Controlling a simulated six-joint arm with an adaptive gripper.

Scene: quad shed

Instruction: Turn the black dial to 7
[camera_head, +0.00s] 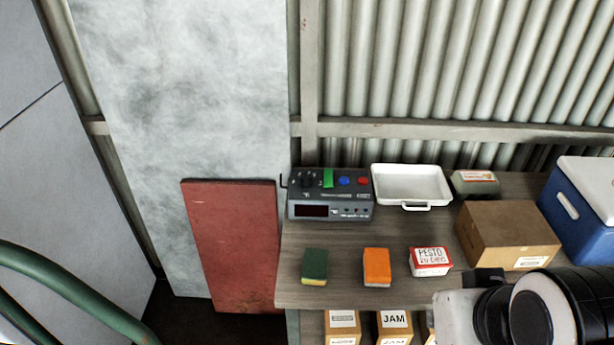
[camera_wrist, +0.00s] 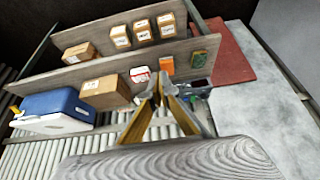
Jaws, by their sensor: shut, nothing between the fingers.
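The black dial (camera_head: 307,180) is small and sits at the left of the sloped top of a dark grey control box (camera_head: 331,197). Its pointer and number marks are too small to read. A green patch, a blue button and a red button lie to its right, and a dark red display is on the front. In the wrist view the box (camera_wrist: 197,87) is small, beyond my gripper, and partly hidden. My gripper (camera_wrist: 158,84) is shut and empty, apart from the dial. In the head view only my arm shows, at the lower right.
The box stands at the left end of a wooden shelf (camera_head: 300,290). A white tray (camera_head: 411,183) is close on its right. A green sponge (camera_head: 314,267), orange block (camera_head: 376,267), pesto box (camera_head: 430,261), cardboard box (camera_head: 506,236) and blue cooler (camera_head: 582,208) share the shelf.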

